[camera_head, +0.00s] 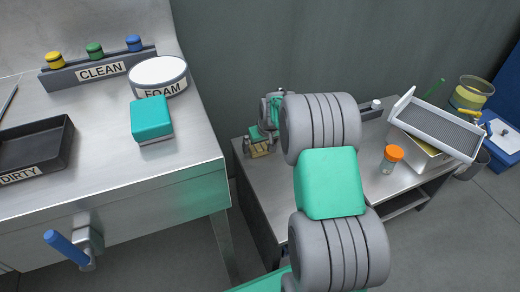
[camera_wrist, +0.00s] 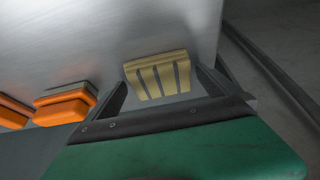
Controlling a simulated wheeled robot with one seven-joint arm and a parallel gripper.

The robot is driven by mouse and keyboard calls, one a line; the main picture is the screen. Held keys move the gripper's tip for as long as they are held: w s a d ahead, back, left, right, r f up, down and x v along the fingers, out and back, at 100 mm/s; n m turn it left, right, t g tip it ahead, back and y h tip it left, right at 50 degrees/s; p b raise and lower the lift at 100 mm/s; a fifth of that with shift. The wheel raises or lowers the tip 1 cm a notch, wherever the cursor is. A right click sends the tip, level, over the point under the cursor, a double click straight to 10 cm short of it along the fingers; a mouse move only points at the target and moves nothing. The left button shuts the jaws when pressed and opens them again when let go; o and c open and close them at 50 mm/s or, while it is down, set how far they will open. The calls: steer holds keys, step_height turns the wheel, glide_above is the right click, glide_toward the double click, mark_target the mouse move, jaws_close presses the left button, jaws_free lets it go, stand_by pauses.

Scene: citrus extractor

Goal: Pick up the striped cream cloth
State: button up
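The striped cream cloth (camera_wrist: 158,77) is a folded, block-like piece with dark stripes on the grey metal surface in the wrist view. My gripper (camera_wrist: 166,82) has its two dark fingers wide apart, one on each side of the cloth, with gaps showing. Whether the fingertips are level with the cloth or short of it is hard to tell. In the head view a small part of the cloth (camera_head: 259,150) shows below my gripper, at the left end of the lower metal bench; my arm hides much of the area.
Orange-and-grey blocks (camera_wrist: 65,103) lie left of the gripper in the wrist view. On the lower bench stand an orange-capped jar (camera_head: 391,158) and a tilted grey tray (camera_head: 437,128). A higher counter (camera_head: 180,165) at left holds a teal sponge (camera_head: 151,118) and foam bowl (camera_head: 159,76).

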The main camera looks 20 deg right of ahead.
mark_target(262, 147)
steer(key=c, duration=1.3)
steer(key=shift+o, duration=0.2)
steer(key=r, duration=0.1)
steer(key=r+p, duration=0.1)
steer(key=r, duration=0.2)
steer(key=shift+s+d+r+p, duration=0.15)
steer(key=shift+s+d+p, duration=0.1)
steer(key=shift+p, duration=0.15)
steer(key=s+d+r+p, duration=0.4)
steer(key=s+d+r, duration=0.3)
steer(key=s, duration=0.4)
steer(key=shift+p+v, duration=0.35)
steer(key=shift+v, duration=0.55)
steer(key=shift+w, duration=0.15)
